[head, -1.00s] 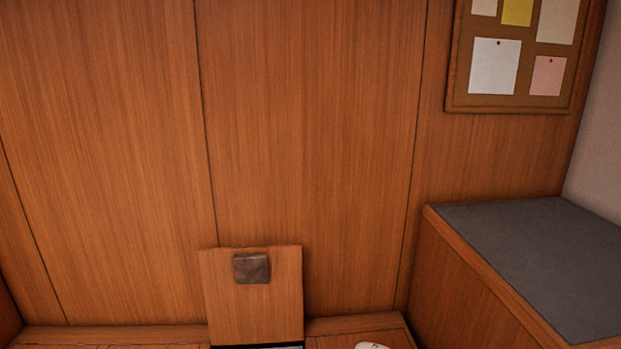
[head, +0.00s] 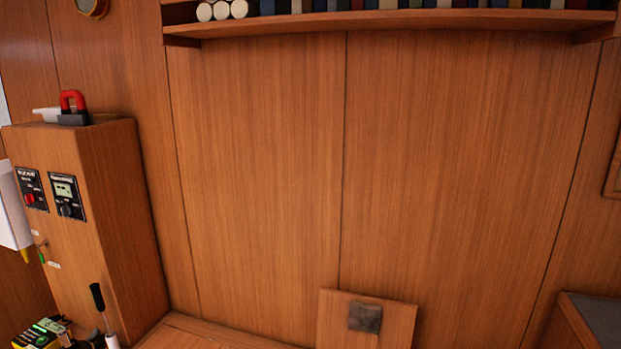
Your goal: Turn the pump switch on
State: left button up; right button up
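A wooden cabinet (head: 125,220) stands at the left in the head view. Its front face carries a small black panel with a red knob (head: 30,197) and, beside it, a black panel with a pale display and a dark knob (head: 66,208). The print on both panels is too small to read, so I cannot tell for sure which one is the pump switch or how its knob is set. Neither of my grippers is in view.
A red and black object (head: 73,108) sits on the cabinet top. A black-handled lever (head: 97,297) and a yellow-green box (head: 42,333) are at the lower left. A long shelf (head: 400,20) runs along the top. A raised wooden flap (head: 340,318) is at bottom centre.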

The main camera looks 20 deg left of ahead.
aim_at(30, 198)
jog(key=u, duration=2.2)
jog(key=i+j+z, duration=0.15)
jog(key=z, duration=0.3)
jog(key=i+j+z, duration=0.2)
jog(key=z, duration=0.2)
